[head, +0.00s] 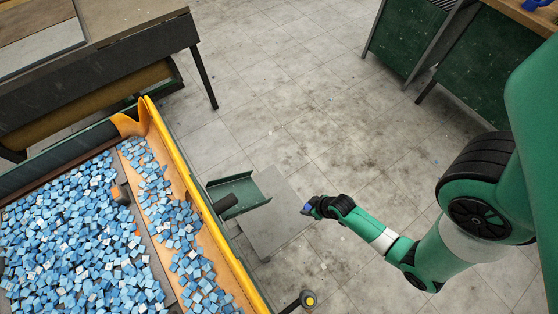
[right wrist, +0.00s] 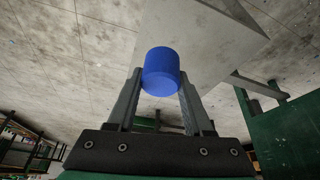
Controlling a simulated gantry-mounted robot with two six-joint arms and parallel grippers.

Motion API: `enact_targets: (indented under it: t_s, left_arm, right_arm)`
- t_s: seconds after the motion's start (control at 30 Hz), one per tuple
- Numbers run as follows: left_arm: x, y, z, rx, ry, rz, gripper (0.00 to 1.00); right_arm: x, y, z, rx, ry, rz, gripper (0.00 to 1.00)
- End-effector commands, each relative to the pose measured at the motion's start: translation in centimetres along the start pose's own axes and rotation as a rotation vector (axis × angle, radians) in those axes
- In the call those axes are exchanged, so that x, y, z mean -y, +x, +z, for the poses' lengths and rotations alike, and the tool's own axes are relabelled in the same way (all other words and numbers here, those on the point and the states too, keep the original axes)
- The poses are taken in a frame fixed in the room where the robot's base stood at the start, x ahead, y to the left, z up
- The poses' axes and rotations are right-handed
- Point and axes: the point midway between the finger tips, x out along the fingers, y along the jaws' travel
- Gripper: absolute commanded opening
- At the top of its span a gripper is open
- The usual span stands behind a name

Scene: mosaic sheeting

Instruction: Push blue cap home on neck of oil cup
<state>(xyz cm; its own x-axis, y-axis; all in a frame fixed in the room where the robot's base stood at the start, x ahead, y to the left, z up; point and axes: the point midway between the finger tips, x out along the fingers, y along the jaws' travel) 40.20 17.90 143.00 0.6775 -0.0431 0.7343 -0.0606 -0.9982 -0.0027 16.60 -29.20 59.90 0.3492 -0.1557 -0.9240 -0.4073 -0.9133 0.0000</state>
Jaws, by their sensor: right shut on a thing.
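My right gripper (head: 316,208) is shut on the blue cap (head: 306,209), near the grey plate's right edge in the head view. In the right wrist view the cap (right wrist: 162,72) is a plain blue cylinder between the tips of the two fingers (right wrist: 160,88). It sticks out beyond the fingertips. I cannot pick out the oil cup or its neck for sure in either view. A dark round part with a yellow top (head: 308,299) stands at the bottom of the head view, apart from the cap. My left gripper is not in view.
A tray machine with blue mosaic tiles (head: 75,235) and a yellow rail (head: 190,190) fills the left. A green bracket with a dark cylinder (head: 226,203) adjoins the grey plate (head: 272,228). Benches stand at the back. The concrete floor (head: 300,110) between is clear.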

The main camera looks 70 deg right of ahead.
Motion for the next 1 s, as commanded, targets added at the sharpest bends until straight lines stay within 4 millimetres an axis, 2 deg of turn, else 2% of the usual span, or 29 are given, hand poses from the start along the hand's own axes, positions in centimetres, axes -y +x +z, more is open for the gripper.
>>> enact_targets:
  t_s: [0.03, 0.37, 0.47, 0.57, 0.8, 0.9, 1.0]
  left_arm:
    - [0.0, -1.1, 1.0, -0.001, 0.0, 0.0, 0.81]
    - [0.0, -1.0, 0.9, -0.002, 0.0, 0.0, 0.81]
    - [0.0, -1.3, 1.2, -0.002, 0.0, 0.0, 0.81]
    - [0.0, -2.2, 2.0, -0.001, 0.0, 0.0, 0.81]
    - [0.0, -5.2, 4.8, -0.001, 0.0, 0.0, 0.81]
    - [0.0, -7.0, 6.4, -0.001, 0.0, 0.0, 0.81]
    - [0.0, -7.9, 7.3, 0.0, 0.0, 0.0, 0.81]
  right_arm:
    - [0.0, 1.4, 0.6, -0.001, 0.0, 0.0, 0.0]
    - [0.0, 1.3, 0.5, 0.0, 0.0, 0.0, 0.0]
    - [0.0, 1.9, 0.1, -0.002, -0.001, 0.0, 0.0]
    - [0.2, 3.6, -1.2, -0.005, -0.004, 0.0, 0.0]
    - [0.8, 9.4, -6.2, -0.005, -0.002, 0.0, 0.0]
    - [0.9, 12.4, -6.8, -0.001, -0.002, -0.001, 0.0]
    - [1.0, 14.2, -7.6, -0.001, 0.0, 0.0, 0.0]
